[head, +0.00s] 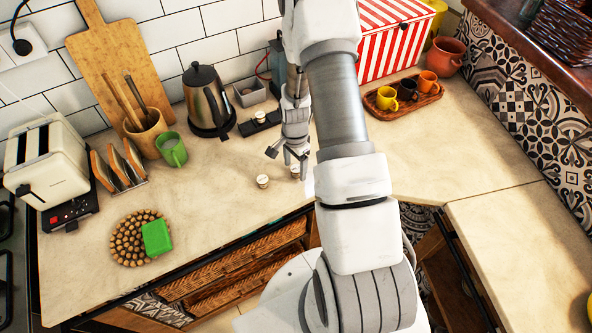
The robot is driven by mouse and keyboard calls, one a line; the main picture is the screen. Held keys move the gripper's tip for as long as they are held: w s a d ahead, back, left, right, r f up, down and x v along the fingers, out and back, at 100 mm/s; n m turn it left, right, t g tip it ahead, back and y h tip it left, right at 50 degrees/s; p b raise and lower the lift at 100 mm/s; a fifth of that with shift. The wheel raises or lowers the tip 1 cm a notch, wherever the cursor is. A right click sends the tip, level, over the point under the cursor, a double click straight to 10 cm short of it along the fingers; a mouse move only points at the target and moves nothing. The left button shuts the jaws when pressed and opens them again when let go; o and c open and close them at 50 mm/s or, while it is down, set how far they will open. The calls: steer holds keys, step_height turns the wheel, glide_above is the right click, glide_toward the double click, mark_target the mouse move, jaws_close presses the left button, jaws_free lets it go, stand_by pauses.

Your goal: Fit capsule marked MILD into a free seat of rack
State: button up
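Two small pale capsules with dark bands stand on the counter: one capsule (263,181) to the left, the other capsule (295,171) to the right, close under my gripper. Their markings are too small to read, so I cannot tell which is MILD. My gripper (288,158) points down with its fingers spread and looks empty, just above and behind the right capsule. A low dark rack (249,128) lies behind my gripper, with a pale-topped capsule (260,116) in it. Its right end is close to my arm, and its seats are hard to make out.
A kettle (205,96) stands left of the rack, with a grey container (250,93) behind it. A green mug (172,150), toast rack (120,168) and round trivet (128,240) are left. A cup tray (403,101) is right. The front-middle counter is clear.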

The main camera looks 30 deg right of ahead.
jaws_close()
stand_by(0.3)
